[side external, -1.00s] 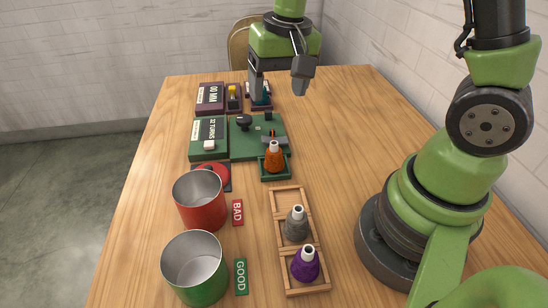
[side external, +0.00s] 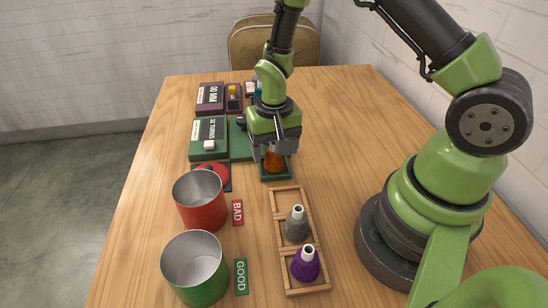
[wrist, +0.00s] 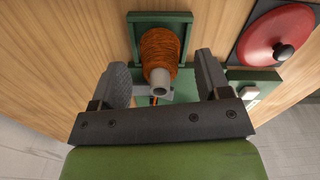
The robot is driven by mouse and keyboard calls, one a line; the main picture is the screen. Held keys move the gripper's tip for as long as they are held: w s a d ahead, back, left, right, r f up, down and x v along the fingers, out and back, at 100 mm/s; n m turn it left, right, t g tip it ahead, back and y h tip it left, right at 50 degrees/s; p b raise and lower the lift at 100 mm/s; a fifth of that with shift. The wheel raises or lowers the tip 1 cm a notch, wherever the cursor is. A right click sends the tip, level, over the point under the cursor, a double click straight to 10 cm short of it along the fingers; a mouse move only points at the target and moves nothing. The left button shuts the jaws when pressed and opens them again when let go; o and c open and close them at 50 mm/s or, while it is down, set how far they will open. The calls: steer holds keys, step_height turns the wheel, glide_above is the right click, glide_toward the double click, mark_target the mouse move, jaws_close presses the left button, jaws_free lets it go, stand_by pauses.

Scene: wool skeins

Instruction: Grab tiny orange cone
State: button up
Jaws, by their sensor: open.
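The orange cone (side external: 274,160) is a small wool-wound cone with a pale grey tube top. It stands in a square green tray (side external: 276,178) on the table. In the wrist view the cone (wrist: 160,50) shows between my two fingers, with its grey tip towards me. My gripper (side external: 273,152) is open, pointing down over the cone, one finger on each side. In the wrist view both fingertips (wrist: 162,68) stand apart from the cone, with gaps on both sides. In the side view my gripper hides the cone's upper part.
A wooden rack (side external: 279,205) holds a grey cone (side external: 296,226) and a purple cone (side external: 305,265). A red tin (side external: 200,203) and a green tin (side external: 194,270) stand at the left. A green device (side external: 209,140) and a red round knob (wrist: 275,35) are nearby.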

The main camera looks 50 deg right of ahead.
mark_target(274, 143)
steer(key=shift+f, duration=0.75)
steer(key=c, duration=1)
steer(key=shift+r, duration=0.1)
step_height(274, 143, up, 15)
steer(key=shift+f, duration=0.1)
